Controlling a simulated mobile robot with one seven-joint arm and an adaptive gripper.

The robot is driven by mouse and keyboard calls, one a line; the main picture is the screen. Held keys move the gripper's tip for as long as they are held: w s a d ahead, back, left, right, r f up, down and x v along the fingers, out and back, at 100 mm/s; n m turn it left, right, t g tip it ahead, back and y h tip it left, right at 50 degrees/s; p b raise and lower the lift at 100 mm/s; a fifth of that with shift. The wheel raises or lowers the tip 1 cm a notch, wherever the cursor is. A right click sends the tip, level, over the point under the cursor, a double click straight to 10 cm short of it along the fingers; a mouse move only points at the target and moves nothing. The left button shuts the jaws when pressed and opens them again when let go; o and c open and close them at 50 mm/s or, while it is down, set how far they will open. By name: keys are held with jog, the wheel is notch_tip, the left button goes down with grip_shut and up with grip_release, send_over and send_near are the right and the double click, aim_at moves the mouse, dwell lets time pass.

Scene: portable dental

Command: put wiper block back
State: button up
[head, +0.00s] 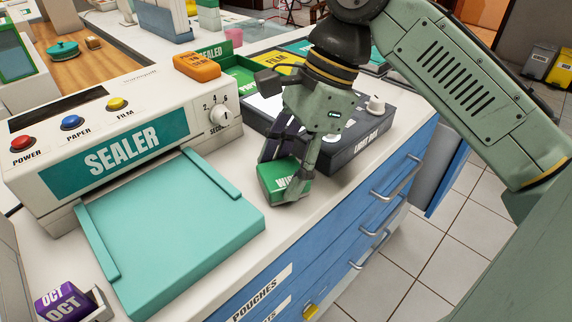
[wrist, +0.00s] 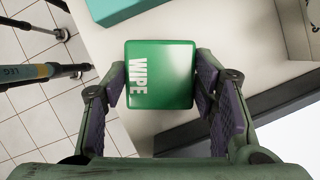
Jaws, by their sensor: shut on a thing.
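The green wiper block (head: 278,183) with white "WIPE" lettering is between the fingers of my gripper (head: 284,172), low over or on the white counter next to the light box. In the wrist view, the wiper block (wrist: 160,75) sits between the two purple-padded fingertips of my gripper (wrist: 160,88), one on each side. My gripper is shut on it. The head view does not clearly show whether the block touches the counter. Part of the block is hidden behind a finger in the head view.
The sealer (head: 120,140) and its teal plate (head: 175,235) are to the left. The dark light box (head: 355,150) stands right behind my gripper. A purple "OCT" block (head: 62,302) sits in a holder at lower left. Blue drawers (head: 335,235) front the counter; its edge is close.

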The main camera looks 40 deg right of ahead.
jog(key=o, duration=1.1)
jog(key=shift+f, duration=0.15)
jog(key=p+v, duration=0.2)
jog(key=v, duration=1)
